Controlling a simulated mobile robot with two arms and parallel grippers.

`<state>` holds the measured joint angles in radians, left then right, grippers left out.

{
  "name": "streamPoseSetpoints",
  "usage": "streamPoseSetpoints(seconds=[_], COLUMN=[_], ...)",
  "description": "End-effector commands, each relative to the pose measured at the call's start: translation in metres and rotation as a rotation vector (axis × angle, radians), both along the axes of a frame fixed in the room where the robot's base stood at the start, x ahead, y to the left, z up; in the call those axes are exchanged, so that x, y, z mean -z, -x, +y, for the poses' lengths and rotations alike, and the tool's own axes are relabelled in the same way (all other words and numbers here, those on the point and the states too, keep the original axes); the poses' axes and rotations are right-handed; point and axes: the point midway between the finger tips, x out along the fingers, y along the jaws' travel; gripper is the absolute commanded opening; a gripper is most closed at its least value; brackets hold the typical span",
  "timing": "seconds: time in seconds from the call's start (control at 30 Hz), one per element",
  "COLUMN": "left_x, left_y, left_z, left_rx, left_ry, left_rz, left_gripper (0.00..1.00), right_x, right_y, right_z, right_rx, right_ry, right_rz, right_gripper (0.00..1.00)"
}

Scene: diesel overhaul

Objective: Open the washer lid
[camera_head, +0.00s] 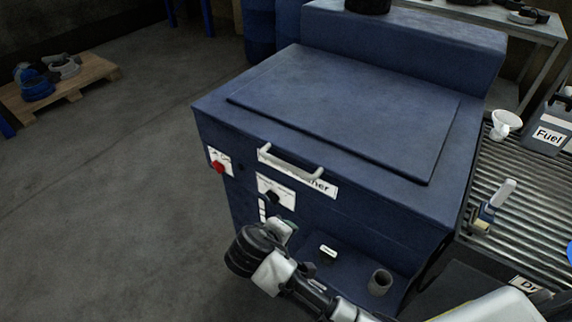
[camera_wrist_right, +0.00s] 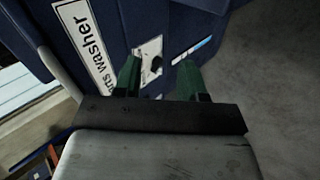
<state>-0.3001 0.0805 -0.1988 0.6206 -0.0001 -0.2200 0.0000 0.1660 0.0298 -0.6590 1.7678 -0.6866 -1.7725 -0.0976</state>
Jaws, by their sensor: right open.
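The blue parts washer (camera_head: 340,215) stands in the middle of the head view. Its flat lid (camera_head: 350,105) lies closed on top. A pale bar handle (camera_head: 290,163) sits at the front edge, above the label plate; a grey bar at the left of the right wrist view (camera_wrist_right: 58,72) appears to be this handle. My right gripper (camera_head: 283,228) is in front of the washer's front face, below and apart from the handle. In the right wrist view its green fingers (camera_wrist_right: 158,78) are spread with nothing between them, facing the knob panel (camera_wrist_right: 150,62). My left gripper is not in view.
A red button (camera_head: 218,167) is on the washer's front left. A roller conveyor (camera_head: 525,200) with a funnel (camera_head: 505,124) and Fuel can (camera_head: 548,135) is at right. The floor at left is clear up to a pallet (camera_head: 75,85).

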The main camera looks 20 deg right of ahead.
Motion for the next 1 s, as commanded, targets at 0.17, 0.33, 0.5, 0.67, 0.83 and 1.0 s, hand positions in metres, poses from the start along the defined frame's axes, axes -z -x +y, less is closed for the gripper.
streamPoseSetpoints(seconds=[0.17,0.33,0.5,0.67,0.83,1.0], left_x=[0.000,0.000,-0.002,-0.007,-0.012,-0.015], left_y=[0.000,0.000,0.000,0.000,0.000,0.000], left_z=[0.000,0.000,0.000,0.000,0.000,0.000], left_rx=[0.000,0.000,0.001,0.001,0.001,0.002], left_ry=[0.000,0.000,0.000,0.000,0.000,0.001], left_rz=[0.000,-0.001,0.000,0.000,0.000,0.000], left_gripper=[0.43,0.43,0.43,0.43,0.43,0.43], right_x=[-0.055,-0.086,-0.091,-0.087,-0.081,-0.074], right_y=[-0.059,-0.080,-0.089,-0.105,-0.125,-0.140], right_z=[0.023,0.032,0.026,0.005,-0.021,-0.040], right_rx=[-0.030,-0.025,-0.019,-0.019,-0.020,-0.021], right_ry=[0.333,0.500,0.534,0.534,0.531,0.529], right_rz=[-0.162,-0.253,-0.270,-0.270,-0.270,-0.268], right_gripper=[0.41,0.41,0.41,0.41,0.41,0.41])
